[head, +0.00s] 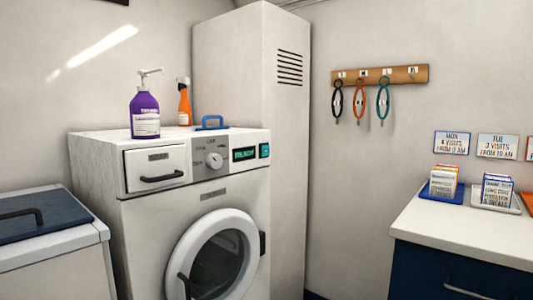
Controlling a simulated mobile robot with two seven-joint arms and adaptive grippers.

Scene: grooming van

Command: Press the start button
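The white washing machine (110,200) stands left of centre in the head view. Its front panel has a grey dial (214,160), a dark display (244,154) with teal characters, and a small dark square with a teal mark (265,150) at the far right, which looks like a button. No label reading "start" is legible. The round door (181,259) below appears closed. Neither of my grippers is in view.
A counter (465,233) with card trays is at right. The space before the panel looks clear.

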